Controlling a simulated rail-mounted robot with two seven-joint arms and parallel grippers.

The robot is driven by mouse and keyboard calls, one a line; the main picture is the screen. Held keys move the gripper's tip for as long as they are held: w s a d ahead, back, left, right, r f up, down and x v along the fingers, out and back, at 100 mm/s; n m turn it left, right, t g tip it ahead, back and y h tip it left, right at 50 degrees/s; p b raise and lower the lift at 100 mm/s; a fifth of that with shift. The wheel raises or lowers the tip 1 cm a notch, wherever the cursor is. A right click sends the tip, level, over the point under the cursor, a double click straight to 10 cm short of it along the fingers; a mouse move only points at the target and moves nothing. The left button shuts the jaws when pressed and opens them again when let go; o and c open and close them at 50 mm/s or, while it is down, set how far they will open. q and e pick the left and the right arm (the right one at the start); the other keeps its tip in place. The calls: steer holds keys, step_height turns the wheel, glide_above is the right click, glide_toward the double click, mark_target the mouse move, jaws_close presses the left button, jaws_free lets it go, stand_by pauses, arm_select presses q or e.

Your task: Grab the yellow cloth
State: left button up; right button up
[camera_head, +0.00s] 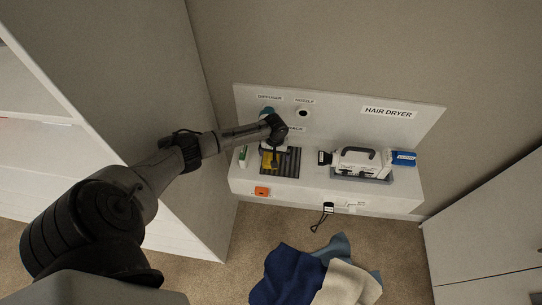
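A small yellow patch (267,162), which may be the yellow cloth, shows on the dark slatted rack (291,164) on the white hair dryer station. My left gripper (275,158) reaches in from the left and points down over the rack, right at the yellow patch. The gripper covers part of the patch. Its fingers are too small and dark to tell whether they are open or touching it. My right gripper is not in view.
A white hair dryer (358,161) with a blue-and-white box (403,158) lies to the right. An orange block (262,191) is on the station's front. Navy (287,277), cream (345,285) and teal (337,248) cloths lie on the carpet. White cabinets stand on both sides.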

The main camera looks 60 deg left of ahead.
mark_target(271, 155)
arm_select(q)
steer(key=shift+s+a+f+n, duration=0.15)
steer(key=shift+a+n, duration=0.25)
steer(key=shift+a, duration=0.4)
steer(key=shift+s+a+f, duration=0.1)
steer(key=shift+a, duration=0.2)
steer(key=shift+a+f+n+b, duration=0.15)
steer(key=shift+f+n+b, duration=0.15)
steer(key=shift+b, duration=0.15)
step_height(271, 155, down, 7)
steer(key=b, duration=0.7)
steer(key=shift+r+b, duration=0.1)
steer(key=shift+b, duration=0.2)
steer(key=shift+r, duration=0.1)
steer(key=c, duration=0.9)
